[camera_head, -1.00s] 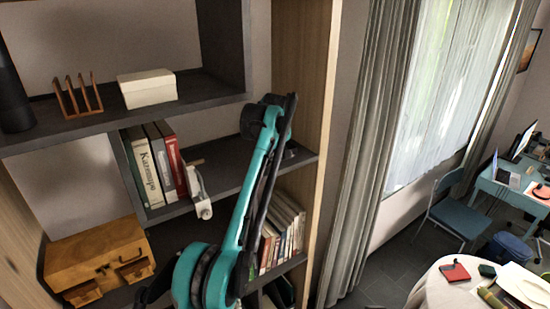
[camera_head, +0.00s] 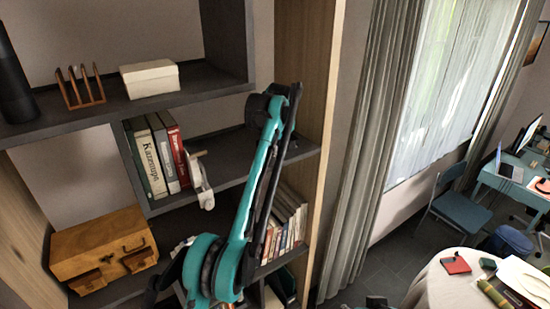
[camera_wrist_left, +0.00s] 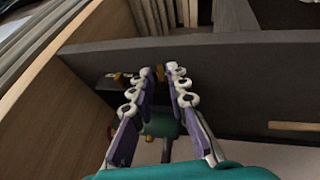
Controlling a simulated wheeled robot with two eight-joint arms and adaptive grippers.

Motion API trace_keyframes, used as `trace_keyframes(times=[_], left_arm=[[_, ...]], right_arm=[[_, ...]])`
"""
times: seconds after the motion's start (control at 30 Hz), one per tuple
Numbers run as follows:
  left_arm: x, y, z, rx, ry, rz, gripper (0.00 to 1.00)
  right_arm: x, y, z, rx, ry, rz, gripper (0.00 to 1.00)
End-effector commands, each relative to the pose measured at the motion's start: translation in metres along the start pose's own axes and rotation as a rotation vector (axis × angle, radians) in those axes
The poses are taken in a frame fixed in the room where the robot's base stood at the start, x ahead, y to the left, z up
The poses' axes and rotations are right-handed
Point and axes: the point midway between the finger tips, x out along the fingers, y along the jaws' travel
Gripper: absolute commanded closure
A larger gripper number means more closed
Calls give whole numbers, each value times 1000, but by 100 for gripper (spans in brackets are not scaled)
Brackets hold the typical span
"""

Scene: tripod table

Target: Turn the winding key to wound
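My left gripper (camera_wrist_left: 160,72) shows in the left wrist view with its fingers apart. Its tips are close to the dark shelf board (camera_wrist_left: 250,75). Small yellow-orange parts, one of them a knob-like piece (camera_wrist_left: 135,78), show around the fingertips; I cannot tell which is the winding key or whether the fingers touch it. A teal object (camera_wrist_left: 163,126) with a dark stem shows between the fingers, partly hidden. My right gripper is not in view.
Books (camera_head: 155,155) and a pale bracket-like piece (camera_head: 201,182) are on the middle shelf (camera_head: 225,172). A cream box (camera_head: 150,78) and wooden rack (camera_head: 78,88) stand above; a wooden chest (camera_head: 100,248) stands below. The wooden side panel (camera_head: 318,110) bounds the right.

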Motion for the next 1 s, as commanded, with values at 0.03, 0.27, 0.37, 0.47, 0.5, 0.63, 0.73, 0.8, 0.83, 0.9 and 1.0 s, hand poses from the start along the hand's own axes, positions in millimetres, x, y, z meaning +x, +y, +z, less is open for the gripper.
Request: trace_keyframes(times=[0.03,0.27,0.37,0.47,0.5,0.63,0.73,0.8,0.83,0.9,1.0], left_arm=[[0,0,0,0,0,0,84],[0,0,0,-3,0,7,84],[0,-2,0,-9,1,22,84],[0,-3,0,-24,1,56,84],[1,-4,0,-33,2,75,84],[5,-8,1,-70,2,161,84],[8,-11,2,-102,2,237,84],[9,-11,3,-118,1,281,84],[8,-12,3,-127,1,300,84],[9,-13,3,-144,1,343,84],[9,-14,3,-170,2,404,84]], right_arm=[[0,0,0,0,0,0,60],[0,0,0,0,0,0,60],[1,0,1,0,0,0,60],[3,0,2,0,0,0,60],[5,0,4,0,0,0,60],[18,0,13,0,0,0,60],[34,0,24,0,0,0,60],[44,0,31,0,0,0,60],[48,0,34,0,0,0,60],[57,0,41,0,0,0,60],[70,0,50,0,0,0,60]])
